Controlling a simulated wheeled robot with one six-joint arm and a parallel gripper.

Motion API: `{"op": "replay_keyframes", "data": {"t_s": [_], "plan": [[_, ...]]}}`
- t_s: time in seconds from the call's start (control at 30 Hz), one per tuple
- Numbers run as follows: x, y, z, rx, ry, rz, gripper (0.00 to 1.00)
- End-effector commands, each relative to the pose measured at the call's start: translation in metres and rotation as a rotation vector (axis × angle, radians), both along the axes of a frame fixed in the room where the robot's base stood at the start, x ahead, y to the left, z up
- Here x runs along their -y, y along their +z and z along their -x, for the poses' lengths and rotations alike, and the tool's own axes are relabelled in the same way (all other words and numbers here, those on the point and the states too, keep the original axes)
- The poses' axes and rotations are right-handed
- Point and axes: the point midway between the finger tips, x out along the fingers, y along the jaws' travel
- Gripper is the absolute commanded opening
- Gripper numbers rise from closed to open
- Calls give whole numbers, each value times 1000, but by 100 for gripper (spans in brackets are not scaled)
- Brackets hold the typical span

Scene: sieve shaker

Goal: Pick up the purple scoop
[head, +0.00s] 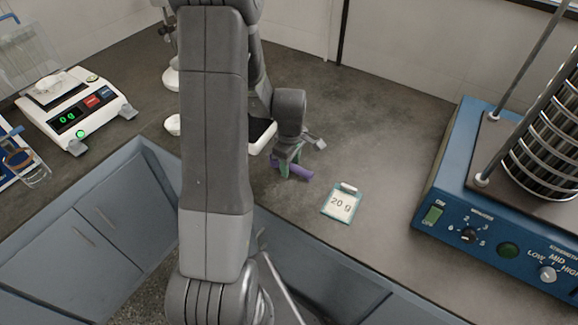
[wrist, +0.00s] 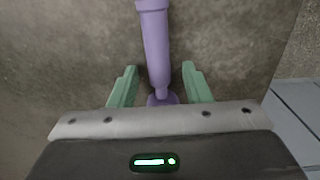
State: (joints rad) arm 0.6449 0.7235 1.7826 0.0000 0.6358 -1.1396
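The purple scoop (wrist: 155,45) lies on the dark grey counter. In the wrist view its long body runs from the top edge down between the two green fingers of my gripper (wrist: 160,88). The fingers are open, one on each side of the scoop, with visible gaps between them and it. The scoop's lower end is partly hidden by the gripper's body. In the head view the scoop (head: 300,171) shows beside and partly behind my gripper (head: 287,168), which points down close to the counter.
A teal-edged card marked 20 g (head: 342,203) lies right of the scoop. The blue sieve shaker (head: 450,190) stands at the right. A white balance (head: 75,112) reading 0 g is at the left. The counter's front edge is close below the scoop. Bare counter lies behind the card.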

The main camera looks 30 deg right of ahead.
Motion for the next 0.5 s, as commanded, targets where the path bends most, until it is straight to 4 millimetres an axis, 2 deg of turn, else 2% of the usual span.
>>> {"op": "replay_keyframes", "data": {"t_s": [0.03,0.2,0.5], "plan": [[0,0,0,0,0,0,33],[0,0,0,0,0,0,0],[0,1,0,0,0,1,0]]}}
